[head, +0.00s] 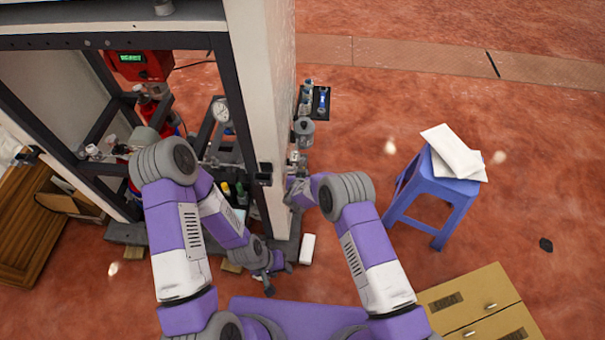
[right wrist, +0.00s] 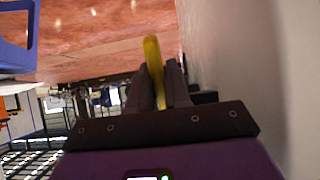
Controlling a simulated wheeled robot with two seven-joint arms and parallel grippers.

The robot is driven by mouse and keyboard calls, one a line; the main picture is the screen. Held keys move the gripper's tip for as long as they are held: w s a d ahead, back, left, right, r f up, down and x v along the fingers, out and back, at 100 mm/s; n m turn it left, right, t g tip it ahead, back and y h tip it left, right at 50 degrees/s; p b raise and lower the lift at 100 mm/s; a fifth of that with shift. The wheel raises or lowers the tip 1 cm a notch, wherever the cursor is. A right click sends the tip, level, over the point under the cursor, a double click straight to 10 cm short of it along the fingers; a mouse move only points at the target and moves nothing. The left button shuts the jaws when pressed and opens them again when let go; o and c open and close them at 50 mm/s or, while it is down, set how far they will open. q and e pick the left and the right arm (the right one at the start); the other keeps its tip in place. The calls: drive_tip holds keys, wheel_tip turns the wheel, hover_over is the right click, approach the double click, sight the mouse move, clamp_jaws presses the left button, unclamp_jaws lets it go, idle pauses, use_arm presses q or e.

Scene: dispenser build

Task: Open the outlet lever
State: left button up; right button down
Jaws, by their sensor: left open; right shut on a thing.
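A narrow yellow lever (right wrist: 153,60) stands up between the fingers of my right gripper (right wrist: 160,88) in the right wrist view. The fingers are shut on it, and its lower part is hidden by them. In the head view my right gripper (head: 297,193) is beside the white column, just below a small grey metal fitting (head: 303,130); the lever cannot be made out there. My left gripper (head: 279,281) hangs low near the floor at the foot of the frame, with its fingers apart and nothing between them.
The white column (head: 262,110) stands close to the right gripper. A dark frame at left holds a red unit with a green display (head: 141,65) and a round gauge (head: 221,110). Floor between is mostly clear.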

drive_tip(key=shift+s+f, duration=0.1)
drive_tip(key=c, duration=1.2)
unclamp_jaws()
drive_tip(key=shift+o, duration=0.2)
drive_tip(key=p+v, duration=0.2)
drive_tip(key=v, duration=0.5)
drive_tip(key=shift+s+r, duration=0.2)
drive_tip(key=shift+r, duration=0.05)
